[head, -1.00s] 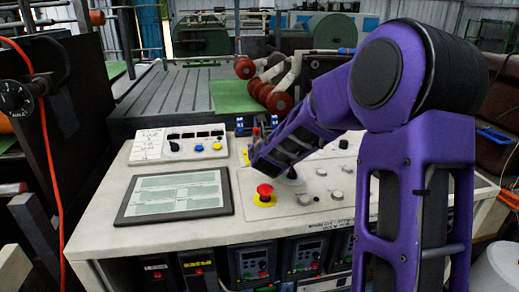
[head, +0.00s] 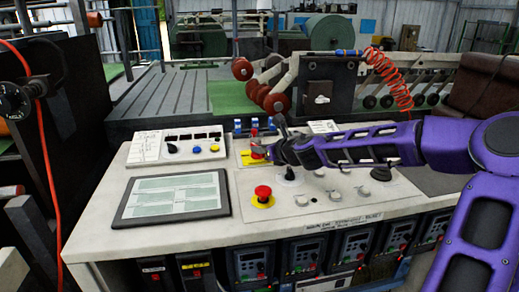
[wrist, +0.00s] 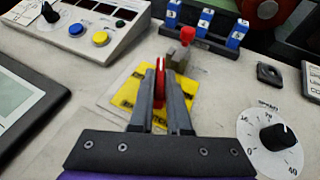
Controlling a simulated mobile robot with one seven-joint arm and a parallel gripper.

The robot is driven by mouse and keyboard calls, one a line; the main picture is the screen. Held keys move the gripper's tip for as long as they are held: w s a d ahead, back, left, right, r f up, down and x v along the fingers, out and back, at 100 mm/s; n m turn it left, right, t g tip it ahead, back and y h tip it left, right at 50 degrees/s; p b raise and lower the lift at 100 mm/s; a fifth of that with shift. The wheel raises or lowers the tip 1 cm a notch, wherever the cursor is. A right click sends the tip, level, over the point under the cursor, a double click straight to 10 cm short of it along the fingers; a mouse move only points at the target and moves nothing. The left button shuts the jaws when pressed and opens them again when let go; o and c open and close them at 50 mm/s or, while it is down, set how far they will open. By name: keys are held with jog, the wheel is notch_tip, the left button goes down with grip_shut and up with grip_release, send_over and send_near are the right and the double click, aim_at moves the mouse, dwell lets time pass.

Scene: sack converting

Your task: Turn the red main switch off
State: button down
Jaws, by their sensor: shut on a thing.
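The red main switch (wrist: 160,77) has a red handle on a yellow label plate (wrist: 124,92) in the wrist view. My gripper (wrist: 166,72) is shut on the handle, one dark finger on each side of it. In the head view, the switch (head: 257,149) shows at the back of the console panel, with my gripper (head: 270,152) reaching it from the right. The fingers hide part of the handle and plate, and I cannot read the switch's exact position.
A red mushroom button (head: 263,192) on a yellow ring stands in front. A dial knob (wrist: 277,137) is to the right. A tablet-like screen (head: 175,198) lies at left.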

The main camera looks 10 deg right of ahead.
jog(key=shift+w+d+n+g+y, duration=0.15)
jog(key=shift+n+g+y, duration=0.55)
jog(key=shift+n+y, duration=0.45)
jog(key=shift+w+d+n+g+y, duration=0.1)
jog(key=shift+n+g+y, duration=0.6)
jog(key=shift+n+y, duration=0.4)
jog(key=shift+s, duration=0.1)
jog(key=c, duration=0.9)
grip_release()
jog(key=p+v, duration=0.1)
jog(key=v, duration=1.6)
jog(key=shift+d+r+p, duration=0.15)
jog(key=shift+d+p, duration=0.1)
jog(key=shift+p, duration=0.05)
